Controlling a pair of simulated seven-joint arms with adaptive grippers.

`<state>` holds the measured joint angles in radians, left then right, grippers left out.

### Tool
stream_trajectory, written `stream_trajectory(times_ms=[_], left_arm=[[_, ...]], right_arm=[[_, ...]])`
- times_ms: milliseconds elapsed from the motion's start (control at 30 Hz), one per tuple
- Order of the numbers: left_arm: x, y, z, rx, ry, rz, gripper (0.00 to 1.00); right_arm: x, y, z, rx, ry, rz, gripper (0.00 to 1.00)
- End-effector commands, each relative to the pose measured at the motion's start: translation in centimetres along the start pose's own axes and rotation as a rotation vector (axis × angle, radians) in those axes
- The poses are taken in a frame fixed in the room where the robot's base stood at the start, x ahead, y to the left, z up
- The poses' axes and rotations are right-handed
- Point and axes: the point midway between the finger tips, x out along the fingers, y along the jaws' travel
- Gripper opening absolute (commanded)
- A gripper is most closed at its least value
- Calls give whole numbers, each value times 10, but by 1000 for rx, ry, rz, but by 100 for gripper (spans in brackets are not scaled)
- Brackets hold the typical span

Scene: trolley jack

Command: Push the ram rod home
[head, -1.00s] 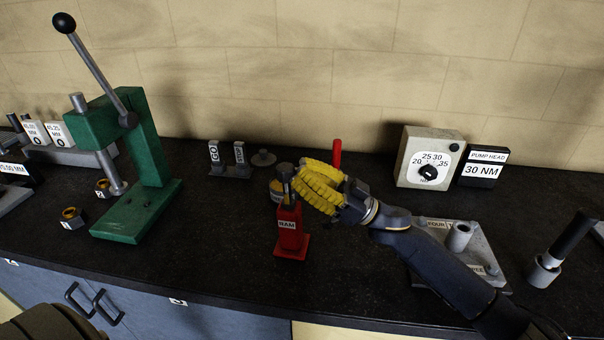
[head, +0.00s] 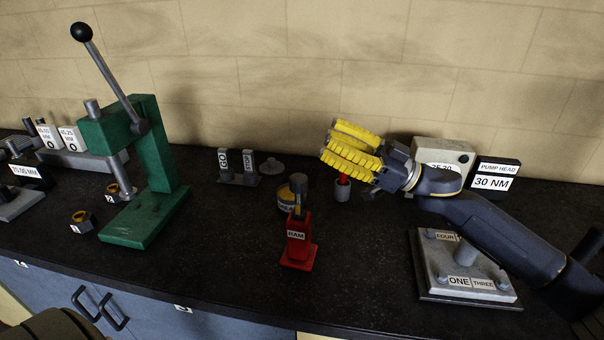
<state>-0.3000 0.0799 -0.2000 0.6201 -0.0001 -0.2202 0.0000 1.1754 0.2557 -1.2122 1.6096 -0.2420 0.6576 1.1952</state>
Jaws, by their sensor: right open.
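The red ram (head: 298,250), labelled RAM, stands upright on the dark bench in the middle. Its rod, with a dark knob (head: 298,183) on top and a short grey shank below, stands up out of the ram's top. My right gripper (head: 332,150), with yellow ribbed fingers, is open and empty. It is up and to the right of the rod, apart from it. I cannot tell the rod's exact depth in the ram. My left gripper is not in view.
A green arbor press (head: 150,170) stands at the left. Behind the ram are a small yellow-banded tin (head: 284,199) and the GO and STOP gauges (head: 237,166). A red-handled tool in a grey cup (head: 342,189) is behind right. A plate with posts (head: 462,270) lies right; bench in front is clear.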

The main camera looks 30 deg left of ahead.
Motion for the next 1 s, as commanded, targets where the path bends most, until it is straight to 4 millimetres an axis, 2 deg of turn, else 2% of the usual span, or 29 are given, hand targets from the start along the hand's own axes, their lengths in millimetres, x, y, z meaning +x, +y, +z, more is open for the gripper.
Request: stream_trajectory(times_ms=[33,100,200,300,400,533,667,1000], left_arm=[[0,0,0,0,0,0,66],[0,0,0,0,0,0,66],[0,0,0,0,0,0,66],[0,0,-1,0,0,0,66],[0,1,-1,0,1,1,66],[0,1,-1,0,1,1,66],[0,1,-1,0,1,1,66],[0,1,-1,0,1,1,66]], right_arm=[[-24,10,2,-43,-69,-1,50],[-54,16,10,-82,-157,-26,55],[-97,19,22,-112,-267,-72,55],[-123,13,35,-106,-329,-121,55],[-134,4,45,-92,-356,-165,55],[-134,-4,46,-84,-356,-202,55],[-125,-8,49,-81,-352,-212,55],[-72,-19,68,-82,-350,-212,55]])
